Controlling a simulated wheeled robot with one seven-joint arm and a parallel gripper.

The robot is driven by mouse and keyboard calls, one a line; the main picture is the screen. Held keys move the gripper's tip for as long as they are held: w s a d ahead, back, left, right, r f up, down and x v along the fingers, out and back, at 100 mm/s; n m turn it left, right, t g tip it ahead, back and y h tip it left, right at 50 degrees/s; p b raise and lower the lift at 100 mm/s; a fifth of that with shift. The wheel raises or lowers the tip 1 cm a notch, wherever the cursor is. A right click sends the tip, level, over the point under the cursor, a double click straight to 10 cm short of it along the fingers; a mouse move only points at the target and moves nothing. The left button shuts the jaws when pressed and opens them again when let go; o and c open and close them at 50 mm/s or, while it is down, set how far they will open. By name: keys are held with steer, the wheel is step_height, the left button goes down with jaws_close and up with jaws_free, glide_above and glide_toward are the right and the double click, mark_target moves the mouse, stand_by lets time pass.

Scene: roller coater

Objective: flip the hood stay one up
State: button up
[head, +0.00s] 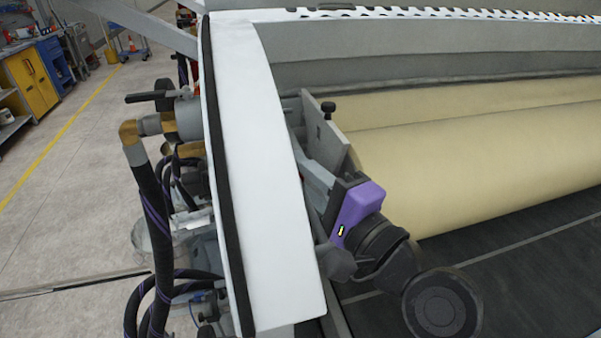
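My arm reaches in from the lower right, with dark round joints and a purple section. My gripper (316,182), grey, extends from its end toward the right edge of a long white panel (262,160). Its fingertips are not clear, so I cannot tell whether it is open or shut, or whether it touches anything. A grey plate (325,135) with a black knob (328,109) stands just above and behind it, by the end of the rollers. I cannot clearly pick out the hood stay; it may be hidden behind the panel or my gripper.
Large beige rollers (480,165) lie to the right, above a dark belt surface (530,270). Hoses (150,230) and fittings crowd the panel's left side. Open concrete floor (60,240) lies further left, with a yellow cabinet (30,78) at the back.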

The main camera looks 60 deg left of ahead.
jaws_close()
steer(key=shift+f, duration=0.1)
stand_by(1.1)
